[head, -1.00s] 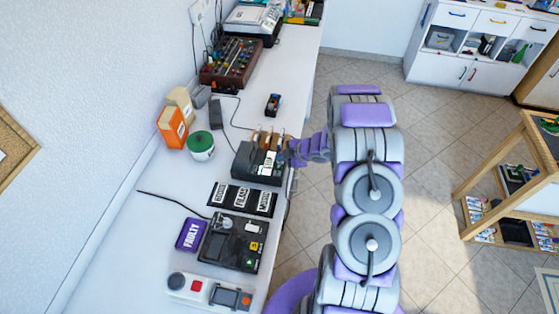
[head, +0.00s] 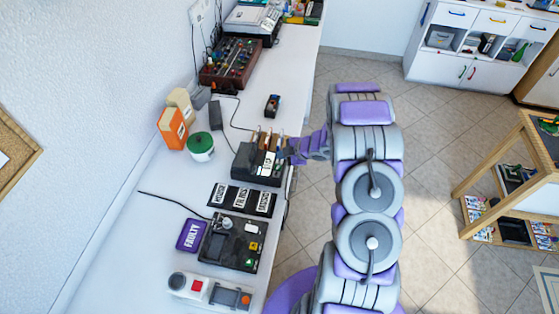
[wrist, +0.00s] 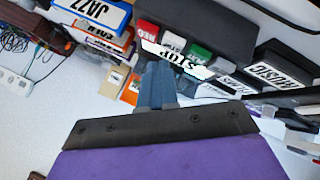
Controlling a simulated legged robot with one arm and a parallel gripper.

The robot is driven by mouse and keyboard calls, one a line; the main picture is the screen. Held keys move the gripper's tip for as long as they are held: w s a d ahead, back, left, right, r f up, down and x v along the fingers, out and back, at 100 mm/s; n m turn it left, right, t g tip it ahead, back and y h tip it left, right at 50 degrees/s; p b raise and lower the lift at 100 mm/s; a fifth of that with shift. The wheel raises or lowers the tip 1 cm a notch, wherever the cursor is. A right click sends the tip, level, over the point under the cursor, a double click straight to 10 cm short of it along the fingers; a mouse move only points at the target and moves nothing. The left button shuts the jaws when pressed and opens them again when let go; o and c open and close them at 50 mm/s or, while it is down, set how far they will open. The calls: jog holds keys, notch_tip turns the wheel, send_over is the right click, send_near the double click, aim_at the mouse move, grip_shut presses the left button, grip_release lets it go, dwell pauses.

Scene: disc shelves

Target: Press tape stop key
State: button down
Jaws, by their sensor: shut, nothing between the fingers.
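The tape player (head: 257,166) is a dark box at the right edge of the white counter. My gripper (head: 287,156) is at the player's right side, close to the STOP key. In the wrist view the blue-grey fingers (wrist: 157,77) are together and empty, with their tips just below the STOP label. I cannot tell whether they touch the key.
A mixer (head: 236,62) is farther back. Tiled floor (head: 435,190) lies to the right.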

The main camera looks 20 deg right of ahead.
aim_at(282, 162)
notch_tip(282, 162, up, 5)
jog(key=p, duration=0.4)
dwell(0.3)
dwell(0.5)
